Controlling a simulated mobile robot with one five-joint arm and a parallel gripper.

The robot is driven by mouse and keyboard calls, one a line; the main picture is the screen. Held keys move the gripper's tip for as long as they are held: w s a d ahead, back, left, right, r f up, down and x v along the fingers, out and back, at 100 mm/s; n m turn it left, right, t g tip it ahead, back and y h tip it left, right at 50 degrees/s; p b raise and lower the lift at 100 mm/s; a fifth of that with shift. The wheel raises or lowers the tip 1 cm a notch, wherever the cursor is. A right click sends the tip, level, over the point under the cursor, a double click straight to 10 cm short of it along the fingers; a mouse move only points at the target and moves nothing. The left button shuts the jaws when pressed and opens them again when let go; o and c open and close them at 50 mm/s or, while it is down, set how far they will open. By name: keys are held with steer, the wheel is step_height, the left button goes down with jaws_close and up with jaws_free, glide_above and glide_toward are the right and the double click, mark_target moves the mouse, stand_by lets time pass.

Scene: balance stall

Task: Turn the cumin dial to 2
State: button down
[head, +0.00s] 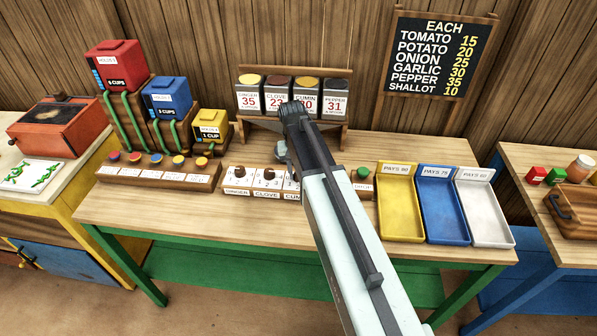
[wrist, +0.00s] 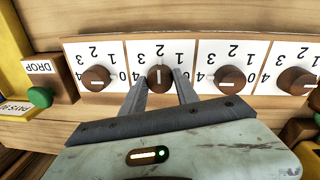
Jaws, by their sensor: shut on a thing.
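The cumin dial (wrist: 160,78) is a brown knob on a white scale plate, second from the left in the wrist view. My gripper (wrist: 161,74) is shut on it, one finger on each side. Its pale pointer line stands upright, in line with the 2 above it. In the head view my arm hides the cumin dial, and only part of its label (head: 291,198) shows.
The pepper dial (wrist: 96,78) and clove dial (wrist: 229,79) sit close on either side. A green button (wrist: 40,97) marked DROP is at the panel's end. Yellow, blue and white trays (head: 405,236) stand to the right. Spice canisters (head: 248,95) stand behind.

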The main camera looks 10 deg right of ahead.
steer(key=shift+s, duration=0.1)
stand_by(0.3)
steer(key=c, duration=0.9)
jaws_free()
steer(key=r+p, duration=0.8)
steer(key=shift+a, duration=0.25)
steer(key=shift+f, duration=0.1)
steer(key=shift+f, duration=0.1)
